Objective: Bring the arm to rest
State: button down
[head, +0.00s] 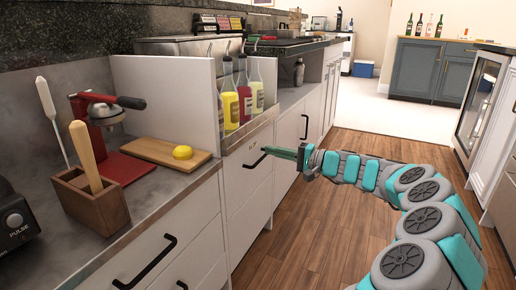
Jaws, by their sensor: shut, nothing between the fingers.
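My gripper (283,153) is in the middle of the head view, at the end of my grey and teal arm. It is shut and empty. Its tips point left, close to the black handle (254,161) of a white drawer below the bottle rack. I cannot tell whether they touch it. My arm reaches in from the lower right over the wooden floor.
Bottles (229,98) stand in a white rack (265,127) by the counter. A cutting board (160,152) with a lemon half (182,152), a red press (98,115) and a wooden utensil box (92,207) stand on the near counter. The wooden floor (300,235) is clear.

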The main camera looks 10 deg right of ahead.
jog(key=v, duration=0.6)
jog(key=s+a+r+n+g, duration=0.2)
jog(key=s+a+n+g, duration=0.15)
jog(key=s+a, duration=0.4)
jog(key=s+a+r+n+g, duration=0.2)
jog(key=s+a+g, duration=0.3)
jog(key=a, duration=0.4)
jog(key=s+a+f+n+g+h, duration=0.1)
jog(key=s+a+f+h, duration=0.1)
jog(key=s, duration=0.5)
jog(key=s+a+f+n+g+h, duration=0.1)
jog(key=s+a+f+h, duration=0.15)
jog(key=s, duration=0.45)
jog(key=s+d+f+g+h, duration=0.1)
jog(key=s+d+f+h, duration=0.5)
jog(key=s, duration=0.5)
jog(key=s+d+f+h, duration=0.4)
jog(key=s+d+f, duration=0.2)
jog(key=s+d, duration=0.45)
notch_tip(320, 180, up, 12)
jog(key=s+p, duration=0.1)
jog(key=p, duration=1.1)
jog(key=shift+s+a+f+m, duration=0.25)
jog(key=shift+s+a+m, duration=0.1)
jog(key=shift+a, duration=0.05)
